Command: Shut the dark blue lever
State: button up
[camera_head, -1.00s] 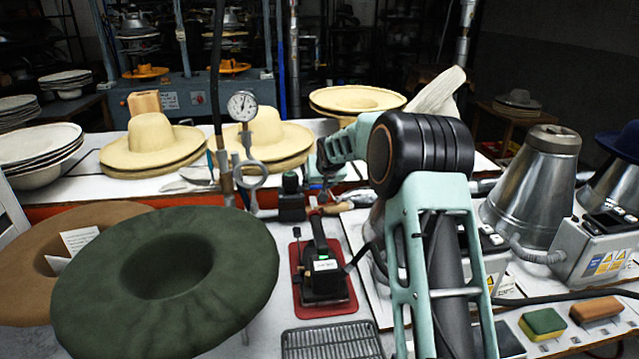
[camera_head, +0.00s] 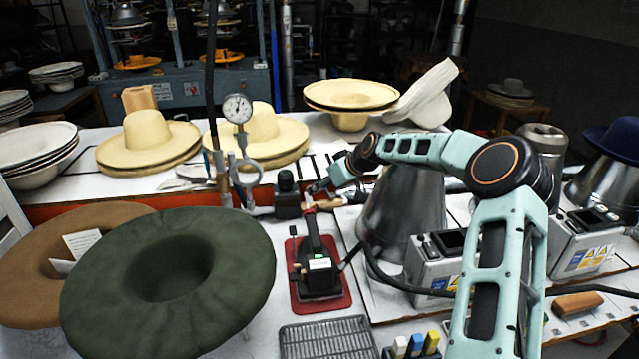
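I cannot make out the dark blue lever for certain. A thin blue strip (camera_head: 207,164) stands beside the upright pipe at left of centre, and it is too small to tell whether it is the lever. The pipe (camera_head: 222,178) carries a round gauge (camera_head: 238,108) and a grey ring-shaped fitting (camera_head: 246,172). My gripper (camera_head: 309,193) is at the end of my arm, low over the table's middle, to the right of the pipe and beside a small dark box (camera_head: 287,193). Its fingers are small and dark, so I cannot tell whether they are open or shut.
A dark green hat (camera_head: 235,265) and a brown hat (camera_head: 30,270) fill the front left. Cream hats (camera_head: 150,140) lie behind the pipe. A black iron (camera_head: 318,268) on a red mat (camera_head: 335,303) stands front centre. Metal cones (camera_head: 400,215) and control boxes (camera_head: 580,245) crowd the right.

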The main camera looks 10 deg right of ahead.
jog(key=shift+s+d+n+y, duration=0.2)
jog(key=shift+n+y, duration=0.1)
jog(key=shift+n, duration=0.2)
jog(key=shift+g, duration=0.3)
jog(key=o, duration=1.7)
notch_tip(320, 180, up, 10)
